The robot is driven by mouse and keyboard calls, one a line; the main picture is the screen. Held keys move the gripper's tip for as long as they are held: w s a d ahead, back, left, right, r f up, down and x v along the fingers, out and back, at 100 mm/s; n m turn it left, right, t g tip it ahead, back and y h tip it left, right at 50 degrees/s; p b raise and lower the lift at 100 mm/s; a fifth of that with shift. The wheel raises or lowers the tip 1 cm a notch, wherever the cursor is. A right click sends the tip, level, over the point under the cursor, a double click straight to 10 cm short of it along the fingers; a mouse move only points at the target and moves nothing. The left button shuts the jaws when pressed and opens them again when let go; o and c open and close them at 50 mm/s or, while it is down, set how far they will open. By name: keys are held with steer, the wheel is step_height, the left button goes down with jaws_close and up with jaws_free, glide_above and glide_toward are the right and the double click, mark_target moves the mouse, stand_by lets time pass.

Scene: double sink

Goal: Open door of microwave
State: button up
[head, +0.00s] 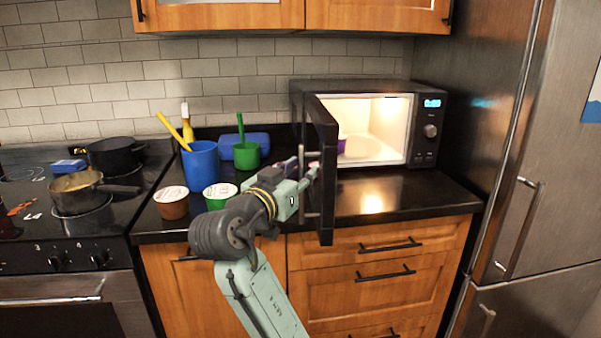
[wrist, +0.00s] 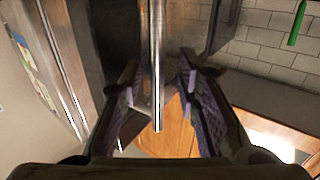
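The microwave (head: 430,140) stands on the counter at the back right, with its inside lit. Its dark door (head: 325,160) is swung wide open, sticking out toward the front on the left side. The door handle (head: 303,180) is a metal bar on the door's left face. My gripper (head: 308,172) is at the handle. In the wrist view, the handle bar (wrist: 156,70) passes between my two purple-padded fingers, with a gap visible on both sides. My gripper looks open around the bar, and contact cannot be made out.
Left of the door stand a blue cup (head: 201,163), a green cup (head: 246,155) and two lidded tubs, close to my arm. A purple item (head: 341,144) shows at the microwave's opening. The fridge (head: 535,150) stands right. Counter before the microwave is clear.

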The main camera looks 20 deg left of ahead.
steer(key=s, duration=1.1)
steer(key=shift+s+a, duration=0.2)
steer(key=shift+s, duration=0.15)
